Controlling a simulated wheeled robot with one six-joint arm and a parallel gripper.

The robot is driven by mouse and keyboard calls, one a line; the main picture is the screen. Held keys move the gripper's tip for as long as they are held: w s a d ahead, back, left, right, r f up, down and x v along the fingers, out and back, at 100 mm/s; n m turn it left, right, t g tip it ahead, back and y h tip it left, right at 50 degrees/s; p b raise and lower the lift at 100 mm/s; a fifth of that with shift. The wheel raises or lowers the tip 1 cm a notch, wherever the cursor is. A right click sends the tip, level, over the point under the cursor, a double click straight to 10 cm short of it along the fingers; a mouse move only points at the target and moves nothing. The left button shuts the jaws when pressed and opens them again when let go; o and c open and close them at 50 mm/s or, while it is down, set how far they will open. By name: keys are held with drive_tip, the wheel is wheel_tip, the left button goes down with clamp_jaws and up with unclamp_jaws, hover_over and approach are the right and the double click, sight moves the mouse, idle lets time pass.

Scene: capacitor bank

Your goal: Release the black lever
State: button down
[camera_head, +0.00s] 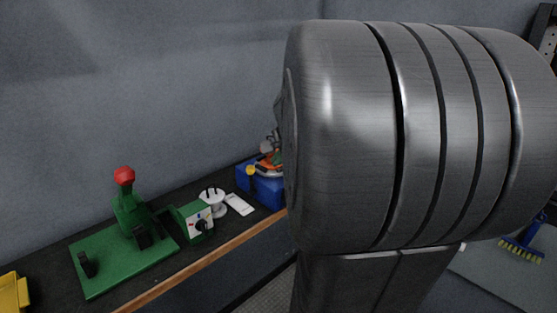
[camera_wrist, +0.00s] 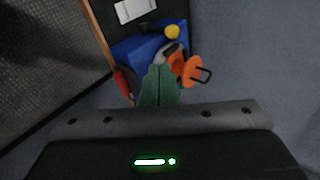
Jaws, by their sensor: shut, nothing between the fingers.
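A green device (camera_head: 120,262) with a flat base plate and a red ball knob (camera_head: 124,175) stands on the dark bench at the left of the head view. Black parts show on it: one near the plate's front left (camera_head: 86,264) and one at the foot of the upright (camera_head: 141,237). I cannot tell for sure which is the black lever. A box with a white face and a black knob (camera_head: 201,225) sits at its right end. My gripper (camera_wrist: 161,68) shows green fingers, shut and empty, over the blue bin in the wrist view. The green device is outside the wrist view.
A blue bin (camera_head: 266,190) holding orange and grey tools stands farther along the bench. It also shows in the wrist view (camera_wrist: 128,55). A white plug (camera_head: 212,201) and a white card (camera_head: 239,204) lie between. My large grey arm link covers the head view's right half.

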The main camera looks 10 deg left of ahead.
drive_tip(key=shift+f, duration=0.1)
approach(253, 172)
wheel_tip(253, 172, down, 3)
drive_tip(key=w+a, duration=0.1)
drive_tip(key=w+a+f+p, duration=0.1)
drive_tip(key=a, duration=0.1)
drive_tip(key=shift+w+f, duration=0.1)
drive_tip(key=shift+w, duration=0.3)
drive_tip(key=shift+w+a+f, duration=0.1)
drive_tip(key=shift+w+a, duration=0.1)
drive_tip(key=shift+a, duration=0.05)
drive_tip(key=shift+p, duration=0.35)
